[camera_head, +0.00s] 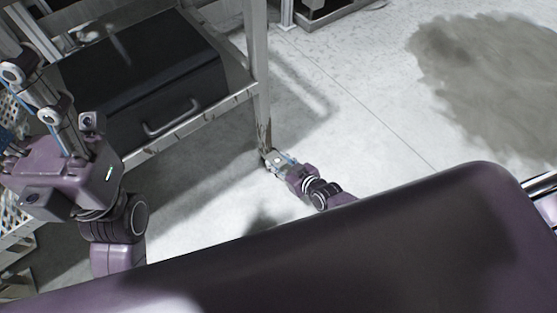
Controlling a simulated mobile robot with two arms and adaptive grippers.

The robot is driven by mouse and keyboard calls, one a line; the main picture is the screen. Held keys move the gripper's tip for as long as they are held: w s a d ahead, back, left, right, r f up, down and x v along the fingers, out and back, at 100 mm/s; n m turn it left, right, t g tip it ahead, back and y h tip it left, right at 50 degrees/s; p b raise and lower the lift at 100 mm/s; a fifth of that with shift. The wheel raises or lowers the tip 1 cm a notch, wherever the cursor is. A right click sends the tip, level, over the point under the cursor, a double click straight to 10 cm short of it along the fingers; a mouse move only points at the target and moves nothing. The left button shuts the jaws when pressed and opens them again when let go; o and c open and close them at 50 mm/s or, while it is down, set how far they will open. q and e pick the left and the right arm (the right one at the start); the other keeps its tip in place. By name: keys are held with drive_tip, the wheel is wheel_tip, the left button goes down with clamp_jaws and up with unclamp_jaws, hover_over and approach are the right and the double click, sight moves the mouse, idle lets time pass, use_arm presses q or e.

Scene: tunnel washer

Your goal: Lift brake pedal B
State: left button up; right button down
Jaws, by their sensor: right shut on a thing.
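My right gripper (271,156) is low by the floor, at the foot of the bench's metal leg (262,95). It is shut on a small part at the foot of that leg, which I take to be brake pedal B. The pedal is tiny here and mostly hidden by the fingers, so I cannot tell its tilt. My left gripper (35,65) is at the left edge, raised beside the bench and away from the pedal. Its fingers point up the picture, and I cannot tell whether they are open or shut.
A metal bench (205,113) with a black case (140,75) stands at upper left. A white perforated basket (12,215) is at the left edge. The pale floor right of the leg is clear, with a dark wet-looking stain (490,75) at upper right.

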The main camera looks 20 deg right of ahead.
drive_tip(key=shift+s, duration=0.1)
drive_tip(key=c, duration=1.3)
unclamp_jaws()
drive_tip(key=v, duration=1.2)
drive_tip(key=shift+f, duration=0.1)
